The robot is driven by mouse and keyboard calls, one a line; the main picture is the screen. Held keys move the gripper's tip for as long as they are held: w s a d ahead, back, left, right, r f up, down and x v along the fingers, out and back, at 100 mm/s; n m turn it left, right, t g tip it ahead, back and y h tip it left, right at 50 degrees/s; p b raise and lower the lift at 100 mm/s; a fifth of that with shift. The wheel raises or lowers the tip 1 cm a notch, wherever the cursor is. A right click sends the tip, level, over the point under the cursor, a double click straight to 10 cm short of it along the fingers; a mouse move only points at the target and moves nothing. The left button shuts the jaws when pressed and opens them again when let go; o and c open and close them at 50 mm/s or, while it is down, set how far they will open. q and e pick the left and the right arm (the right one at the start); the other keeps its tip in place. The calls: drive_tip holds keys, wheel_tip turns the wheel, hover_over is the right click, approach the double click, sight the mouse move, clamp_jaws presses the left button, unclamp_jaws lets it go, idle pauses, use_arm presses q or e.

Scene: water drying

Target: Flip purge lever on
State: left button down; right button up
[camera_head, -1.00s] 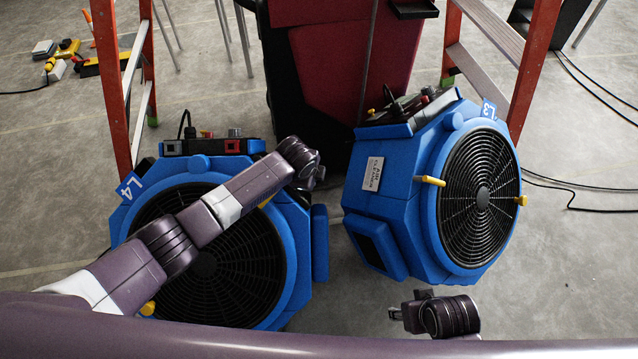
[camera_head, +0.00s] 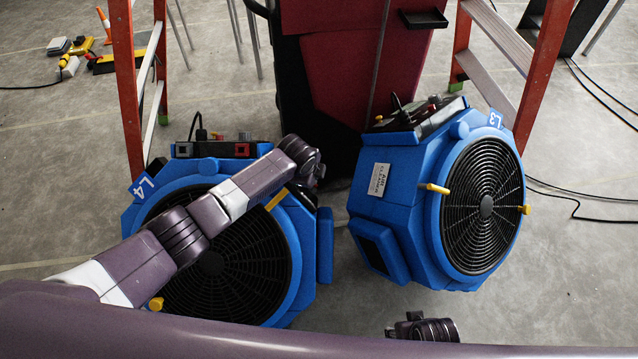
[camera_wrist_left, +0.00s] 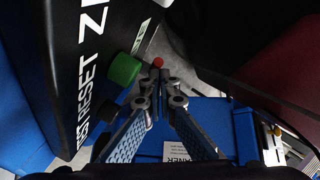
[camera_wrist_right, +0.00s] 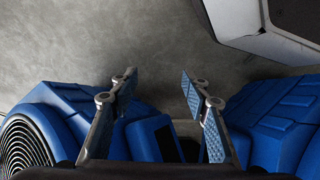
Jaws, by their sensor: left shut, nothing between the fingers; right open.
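A small red-tipped part (camera_wrist_left: 158,62), perhaps the purge lever, shows just beyond my left fingertips in the left wrist view. A green knob (camera_wrist_left: 123,69) is beside it, on the edge of a black panel (camera_wrist_left: 85,45) with white letters reading "RESET". My left gripper (camera_wrist_left: 158,82) is shut and empty, its tips close to the red tip; contact cannot be told. In the head view my left arm crosses above the blue L4 unit (camera_head: 308,240), its wrist at the unit's back right corner. My right gripper (camera_wrist_right: 155,85) is open and empty, above the floor.
The blue L3 unit (camera_head: 395,230) stands on the right, with controls on its top. Orange ladder legs (camera_head: 125,80) rise behind both units. A dark red machine (camera_head: 340,60) stands behind the gap. Grey floor (camera_head: 570,280) is free at the right.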

use_arm(q)
drive_tip(key=shift+r+p, duration=0.3)
drive_tip(key=shift+r, duration=0.3)
drive_tip(key=shift+r+p, duration=0.15)
drive_tip(key=shift+p, duration=0.25)
drive_tip(key=shift+r, duration=0.1)
drive_tip(key=shift+s+r, duration=0.25)
drive_tip(key=shift+r, duration=0.3)
drive_tip(key=d+v, duration=0.1)
drive_tip(key=v, duration=0.9)
drive_tip(key=shift+a+r, duration=0.25)
drive_tip(key=shift+a, duration=0.3)
use_arm(e)
drive_tip(key=s+f, duration=0.1)
drive_tip(key=f, duration=0.2)
drive_tip(key=s+f, duration=0.1)
drive_tip(key=shift+s+d+f, duration=0.15)
drive_tip(key=shift+s+d, duration=0.05)
drive_tip(key=shift+s, duration=0.15)
use_arm(q)
drive_tip(key=shift+s, duration=0.15)
